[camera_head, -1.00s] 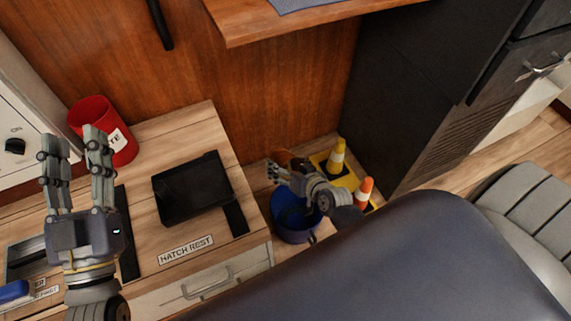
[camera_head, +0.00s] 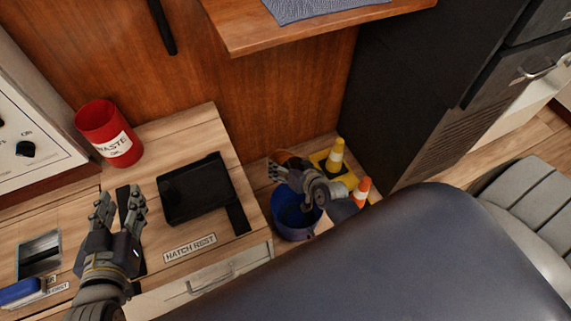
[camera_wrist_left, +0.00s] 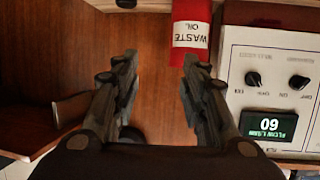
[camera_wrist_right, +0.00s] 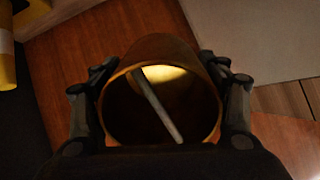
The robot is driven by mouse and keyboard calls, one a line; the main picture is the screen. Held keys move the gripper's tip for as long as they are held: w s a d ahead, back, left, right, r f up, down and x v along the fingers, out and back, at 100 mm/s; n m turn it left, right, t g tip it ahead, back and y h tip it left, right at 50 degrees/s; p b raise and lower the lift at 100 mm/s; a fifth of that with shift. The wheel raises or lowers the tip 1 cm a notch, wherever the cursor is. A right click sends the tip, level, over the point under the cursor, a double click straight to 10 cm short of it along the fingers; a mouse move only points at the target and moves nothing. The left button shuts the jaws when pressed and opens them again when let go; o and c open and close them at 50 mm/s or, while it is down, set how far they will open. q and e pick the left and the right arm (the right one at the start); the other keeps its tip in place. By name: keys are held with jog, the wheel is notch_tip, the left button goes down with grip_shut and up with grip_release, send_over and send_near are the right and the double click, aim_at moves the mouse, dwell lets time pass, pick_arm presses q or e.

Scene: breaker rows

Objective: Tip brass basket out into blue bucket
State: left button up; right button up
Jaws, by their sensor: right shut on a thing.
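The brass basket (camera_wrist_right: 172,52) is held between the fingers of my right gripper (camera_wrist_right: 160,105). Its round open mouth faces the right wrist camera, and a thin grey rod shows across the opening. I cannot tell whether the rod is a handle or something inside. In the head view my right gripper (camera_head: 280,172) is above the far rim of the blue bucket (camera_head: 296,229), and only a small orange-brown part of the basket (camera_head: 286,157) shows behind the fingers. My left gripper (camera_head: 119,212) is open and empty above the wooden counter.
A red waste oil can (camera_head: 109,134) and a black tray (camera_head: 192,190) are on the counter (camera_head: 190,130). A dark cabinet (camera_head: 410,90) and a wooden shelf (camera_head: 310,28) bound the space.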

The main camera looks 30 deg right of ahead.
pick_arm(q)
jog(key=s+a+f+g+y+p, duration=0.1)
jog(key=s+a+f+g, duration=0.1)
jog(key=s+f+g, duration=0.3)
jog(key=s+a+f+g+y+p, duration=0.1)
jog(key=s+f+g, duration=0.4)
jog(key=s, duration=0.5)
jog(key=shift+s+a+f+n+y+p, duration=0.35)
jog(key=shift+a+p, duration=0.45)
jog(key=shift+a, duration=0.5)
